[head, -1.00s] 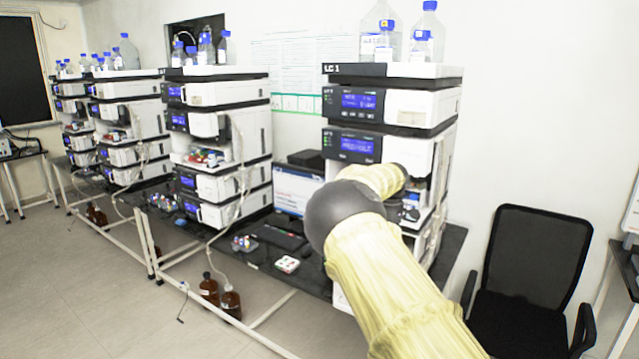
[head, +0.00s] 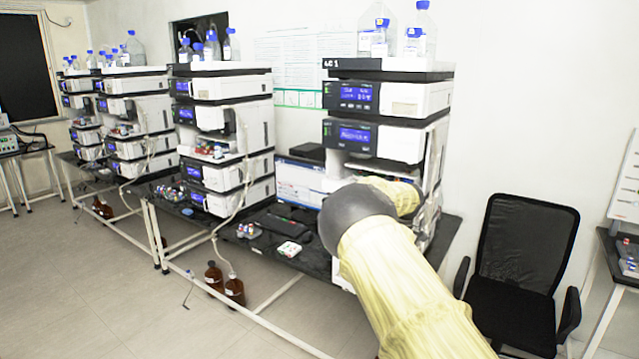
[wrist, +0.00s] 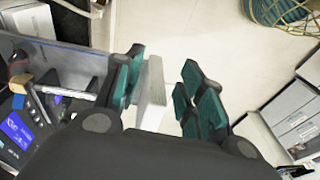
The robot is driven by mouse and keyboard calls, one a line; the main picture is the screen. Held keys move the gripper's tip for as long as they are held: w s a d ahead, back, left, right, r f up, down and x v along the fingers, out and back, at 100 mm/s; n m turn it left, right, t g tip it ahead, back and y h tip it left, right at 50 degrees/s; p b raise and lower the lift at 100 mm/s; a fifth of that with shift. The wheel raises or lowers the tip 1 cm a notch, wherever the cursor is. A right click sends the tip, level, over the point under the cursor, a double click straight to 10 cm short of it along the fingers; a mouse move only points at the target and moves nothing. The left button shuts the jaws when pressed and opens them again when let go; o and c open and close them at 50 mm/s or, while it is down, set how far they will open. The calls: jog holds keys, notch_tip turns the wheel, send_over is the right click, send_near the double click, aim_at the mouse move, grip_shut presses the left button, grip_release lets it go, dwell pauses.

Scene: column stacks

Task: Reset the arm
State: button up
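My arm, in a yellow sleeve with a dark grey round joint, reaches from the lower right of the head view up to the front of the LC 1 stack (head: 404,99). Its far end bends right and away, and hides my gripper there. In the wrist view my gripper (wrist: 167,95) has dark teal fingers, standing apart. A pale block-like piece lies along the inner side of the left finger, and a smaller pale piece along the right. Clear floor shows between them, and I see nothing gripped.
Brown bottles (head: 234,290) stand below. A black chair (head: 522,260) is at right. The floor at left is clear.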

jog(key=s+d+f+m+t+y+b, duration=0.15)
jog(key=s+f, duration=0.25)
jog(key=f, duration=0.6)
jog(key=s+d+f+m+t+y+b, duration=0.1)
jog(key=s+f+t+y+b, duration=0.15)
jog(key=s+f, duration=0.45)
jog(key=s+d+f+m+t+h+b, duration=0.3)
jog(key=s+f+m, duration=0.4)
jog(key=s+f, duration=1.6)
jog(key=s+a+f+g+h+b, duration=0.1)
jog(key=s+g, duration=0.1)
jog(key=s, duration=0.8)
jog(key=s+a+f+m+g+b, duration=0.1)
jog(key=s+a+g+b, duration=0.1)
jog(key=s, duration=0.9)
jog(key=s+a+f+m+g+h+b, duration=0.1)
jog(key=s+a+g, duration=0.1)
jog(key=s, duration=0.9)
jog(key=shift+s+f+g+h, duration=0.2)
jog(key=shift+f+g+h, duration=0.1)
jog(key=shift+g, duration=0.2)
